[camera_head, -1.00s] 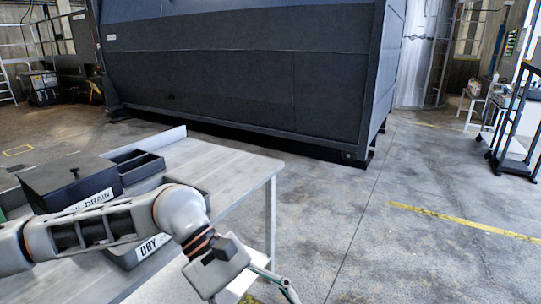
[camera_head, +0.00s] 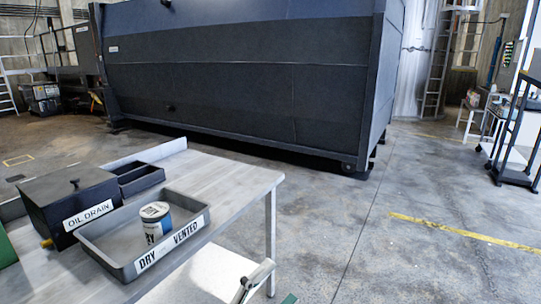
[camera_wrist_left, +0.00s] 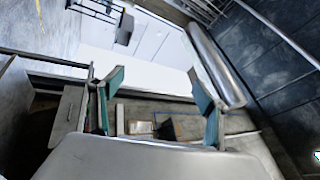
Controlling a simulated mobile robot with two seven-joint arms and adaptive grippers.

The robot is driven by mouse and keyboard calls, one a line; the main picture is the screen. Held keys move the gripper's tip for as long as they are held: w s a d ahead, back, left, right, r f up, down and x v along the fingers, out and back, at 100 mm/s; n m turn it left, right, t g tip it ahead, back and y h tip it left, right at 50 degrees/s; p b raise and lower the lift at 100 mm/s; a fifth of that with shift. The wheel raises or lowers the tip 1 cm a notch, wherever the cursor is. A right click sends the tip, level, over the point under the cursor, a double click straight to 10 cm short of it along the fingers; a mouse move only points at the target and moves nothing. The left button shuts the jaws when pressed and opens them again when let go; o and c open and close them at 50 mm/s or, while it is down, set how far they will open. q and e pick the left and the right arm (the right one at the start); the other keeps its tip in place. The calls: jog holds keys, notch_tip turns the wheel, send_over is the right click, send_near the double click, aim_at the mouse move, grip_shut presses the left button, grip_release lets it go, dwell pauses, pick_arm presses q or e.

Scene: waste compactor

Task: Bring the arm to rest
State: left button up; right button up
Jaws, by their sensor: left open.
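My left gripper (camera_head: 268,286) shows only in part at the bottom edge of the head view, in front of the table's near right side. One grey finger and a bit of green pad show there. In the left wrist view its two green-padded fingers (camera_wrist_left: 157,88) stand wide apart with nothing between them. My right gripper is not in view.
A grey worktable (camera_head: 225,182) holds a tray marked DRY VENTED (camera_head: 190,232) with a blue-and-white can (camera_head: 155,222) upright in it. A dark OIL DRAIN box (camera_head: 65,197) stands beside it. A large dark compactor (camera_head: 240,85) stands behind. Open floor lies right.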

pick_arm(q)
jog(key=s+a+f+n+t+y, duration=0.1)
jog(key=a+f+n+y, duration=0.5)
jog(key=f, duration=0.4)
jog(key=s+a+f+n+y, duration=0.2)
jog(key=a+f+n+y, duration=0.3)
jog(key=f+n, duration=0.4)
jog(key=s+a+f+n+g+y, duration=0.1)
jog(key=s+a+f+n+g, duration=0.1)
jog(key=s+a+f, duration=0.3)
jog(key=s+a+f+n+g+y, duration=0.2)
jog(key=s+a+f+n, duration=0.2)
jog(key=s+f, duration=0.3)
notch_tip(320, 180, down, 5)
jog(key=shift+s+a+r+n+g, duration=0.2)
jog(key=shift+a+n+g, duration=0.1)
jog(key=shift+a, duration=0.4)
